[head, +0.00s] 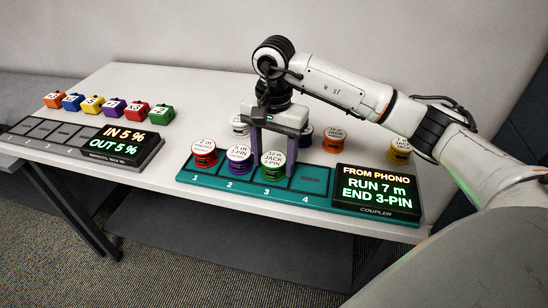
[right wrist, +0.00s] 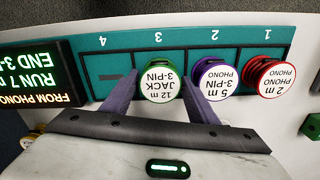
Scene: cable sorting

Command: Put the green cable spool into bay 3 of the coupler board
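The green cable spool (head: 273,161), labelled "12 m JACK 3-PIN", stands upright in bay 3 of the teal coupler board (head: 318,178). It also shows in the right wrist view (right wrist: 161,82). My right gripper (head: 274,146) points down over bay 3 with one finger on each side of the green spool. The fingers look slightly apart from its rim, so the gripper appears open around it. A red spool (head: 204,149) stands in bay 1 and a purple spool (head: 239,158) in bay 2. Bay 4 (head: 307,182) is empty. My left gripper is out of view.
The lit coupler display (head: 376,190) reads "FROM PHONO, RUN 7 m, END 3-PIN". Behind stand a blue (head: 306,137), an orange (head: 334,142) and a yellow spool (head: 399,152), and one partly hidden by my gripper. A grey effects board (head: 72,138) and coloured blocks (head: 115,107) are at left.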

